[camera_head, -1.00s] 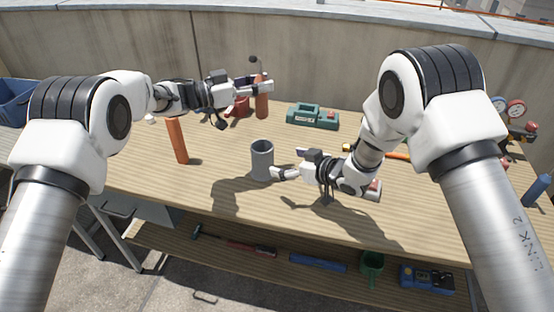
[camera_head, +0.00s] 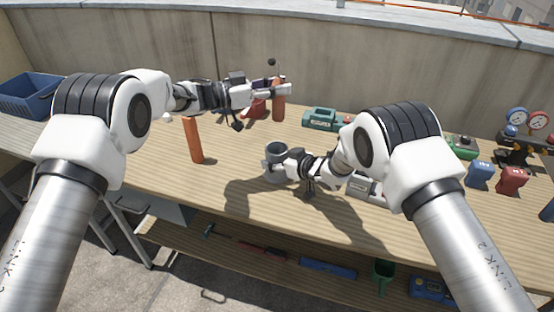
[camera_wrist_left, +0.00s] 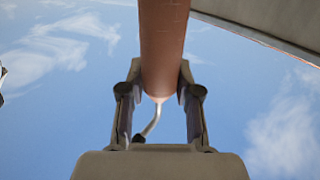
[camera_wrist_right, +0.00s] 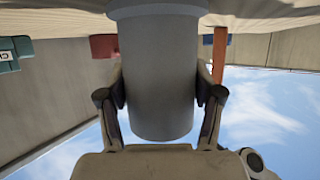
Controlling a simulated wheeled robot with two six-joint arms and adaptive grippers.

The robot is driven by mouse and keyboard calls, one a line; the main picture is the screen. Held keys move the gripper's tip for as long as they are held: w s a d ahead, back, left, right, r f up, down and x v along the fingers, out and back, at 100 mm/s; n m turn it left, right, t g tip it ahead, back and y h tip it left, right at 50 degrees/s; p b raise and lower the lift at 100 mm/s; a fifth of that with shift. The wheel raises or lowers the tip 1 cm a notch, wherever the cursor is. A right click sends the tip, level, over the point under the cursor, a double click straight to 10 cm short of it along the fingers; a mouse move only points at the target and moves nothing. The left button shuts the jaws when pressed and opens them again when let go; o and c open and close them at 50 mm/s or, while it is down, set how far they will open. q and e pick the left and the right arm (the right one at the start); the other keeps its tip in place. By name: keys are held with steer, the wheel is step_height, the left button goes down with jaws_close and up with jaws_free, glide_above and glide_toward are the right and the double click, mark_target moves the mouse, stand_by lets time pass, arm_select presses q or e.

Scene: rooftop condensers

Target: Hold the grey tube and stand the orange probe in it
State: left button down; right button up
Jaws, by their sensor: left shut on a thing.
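The orange probe (camera_head: 278,106) is upright in my left gripper (camera_head: 283,90), above the back of the table, with a thin cable at its top. In the left wrist view the probe (camera_wrist_left: 164,45) is between the two shut fingers (camera_wrist_left: 160,95). The grey tube (camera_head: 277,150) stands upright on the table, nearer me than the probe. My right gripper (camera_head: 272,164) is at the tube, one finger on each side. The right wrist view shows the tube (camera_wrist_right: 158,80) between the fingers (camera_wrist_right: 160,95); whether they press on it I cannot tell.
An orange-red post (camera_head: 193,140) stands left of the tube. A green case (camera_head: 322,119) lies behind it, and a red object (camera_head: 256,108) is near the probe. A gauge set (camera_head: 527,130) and blue and red blocks are at right. A blue crate (camera_head: 32,95) is far left.

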mark_target(276, 120)
steer(key=shift+c, duration=1)
arm_select(q)
steer(key=shift+t, duration=0.3)
steer(key=f, duration=0.2)
steer(key=s+f, duration=0.1)
steer(key=f, duration=0.2)
steer(key=shift+a, duration=0.2)
steer(key=shift+f, duration=1.35)
steer(key=shift+f, duration=0.3)
arm_select(e)
steer(key=shift+s, duration=0.1)
arm_select(q)
steer(key=shift+f, duration=0.25)
steer(key=shift+f, duration=0.2)
arm_select(e)
steer(key=shift+f, duration=0.1)
arm_select(q)
steer(key=shift+f, duration=0.4)
steer(key=shift+f, duration=0.15)
steer(key=shift+f, duration=0.45)
